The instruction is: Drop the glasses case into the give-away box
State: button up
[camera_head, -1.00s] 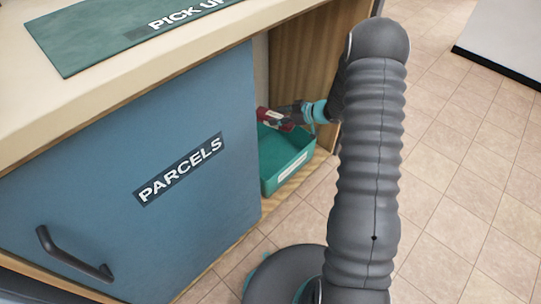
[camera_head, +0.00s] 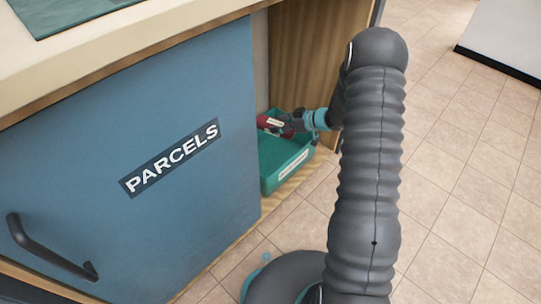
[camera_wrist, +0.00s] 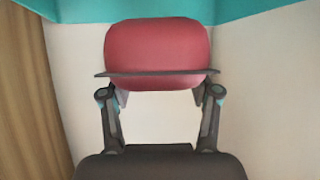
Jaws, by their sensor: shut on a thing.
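The red glasses case (camera_head: 269,122) is held at the end of my gripper (camera_head: 284,125) in the head view. In the wrist view the red case (camera_wrist: 158,44) sits between the two fingertips of my gripper (camera_wrist: 160,92), which is shut on it. The give-away box is a teal open tray (camera_head: 284,178) with a white label on its front, on the cabinet floor. My gripper and the case appear over the back part of the box, and I cannot tell their exact height above it. A teal strip (camera_wrist: 262,8) crosses the top of the wrist view.
A blue door marked PARCELS (camera_head: 125,160) stands left of the box. A wooden cabinet side wall (camera_head: 300,60) is behind and right of it. The counter (camera_head: 130,45) is above. Tiled floor (camera_head: 460,160) is clear at right.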

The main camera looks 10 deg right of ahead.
jog(key=o, duration=1.3)
jog(key=shift+d, duration=0.1)
jog(key=v, duration=1.2)
